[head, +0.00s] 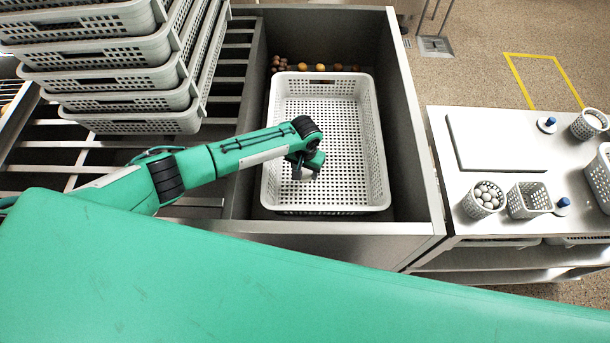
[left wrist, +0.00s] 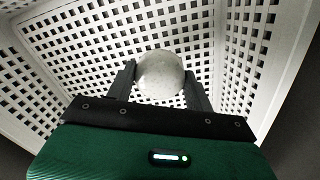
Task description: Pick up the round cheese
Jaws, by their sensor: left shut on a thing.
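The round cheese (left wrist: 160,75) is a pale, speckled, whitish ball in the left wrist view. My left gripper (left wrist: 158,82) is shut on it, with one dark finger on each side. In the head view my left gripper (head: 304,172) is over the white perforated basket (head: 378,165), inside its outline near the left wall. Only a small pale bit of the cheese (head: 307,174) shows there below the fingers. The basket looks otherwise empty. I cannot tell the exact height of the cheese above the basket floor. My right gripper is not in view.
The basket sits in a deep grey bin (head: 408,130). Several round brown and orange items (head: 320,67) lie behind it. Stacked grey baskets (head: 110,80) stand at the left. A side table (head: 500,165) at the right holds a board and small perforated baskets, one with pale balls (head: 487,193).

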